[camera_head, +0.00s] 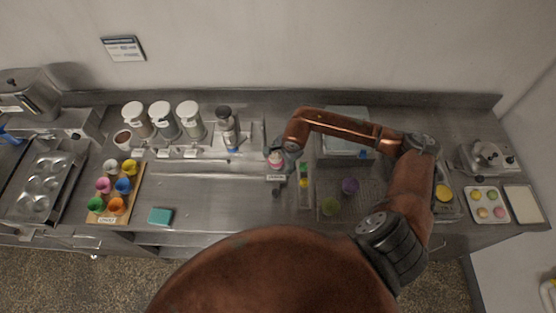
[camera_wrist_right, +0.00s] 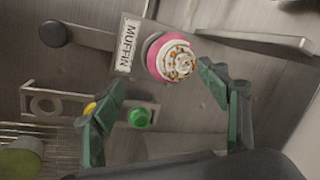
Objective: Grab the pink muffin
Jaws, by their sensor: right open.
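The pink muffin (camera_head: 275,162) stands on the steel counter behind a small white label (camera_head: 276,178). In the right wrist view the muffin (camera_wrist_right: 172,58) has a pink cup and white frosting with orange and brown specks, and the label reads MUFFIN (camera_wrist_right: 128,42). My right gripper (camera_head: 286,152) is at the muffin, reaching in from the right. In the wrist view the right gripper (camera_wrist_right: 162,80) has its green fingers spread apart with nothing held. The muffin shows just past the fingertips, closer to the right-hand finger. My left gripper is not in view.
A narrow holder (camera_head: 304,191) with green and yellow items stands right of the muffin. A bottle (camera_head: 227,128) stands behind left. The counter (camera_head: 215,195) front-left of the muffin is clear.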

